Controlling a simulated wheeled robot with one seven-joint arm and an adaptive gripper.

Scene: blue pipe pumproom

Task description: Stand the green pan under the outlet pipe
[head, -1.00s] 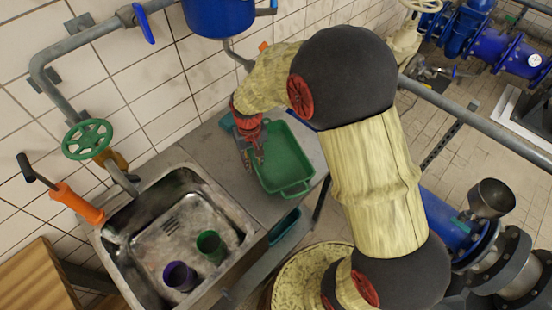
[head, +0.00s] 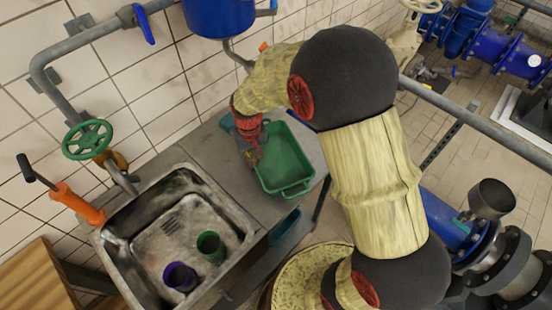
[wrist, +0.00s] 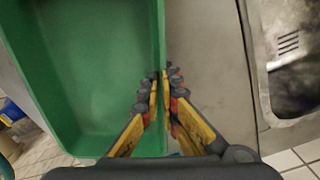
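The green pan (head: 284,160) stands upright on the grey bench top, right of the sink, and looks empty. My gripper (head: 256,158) points down at its left wall. In the wrist view my gripper (wrist: 160,82) has its two fingers close together on either side of the wall of the green pan (wrist: 75,70), pinching it. A grey pipe (head: 236,54) comes down below the blue tank (head: 218,15) on the wall, above and behind the pan; my arm hides its lower end, so I cannot tell how it lines up with the pan.
The metal sink (head: 150,250) at left holds a green cup (head: 211,246) and a purple cup (head: 180,276). A green valve wheel (head: 87,140) and an orange-handled tool (head: 78,203) are by the wall. A teal container (head: 284,229) is below the bench's front edge.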

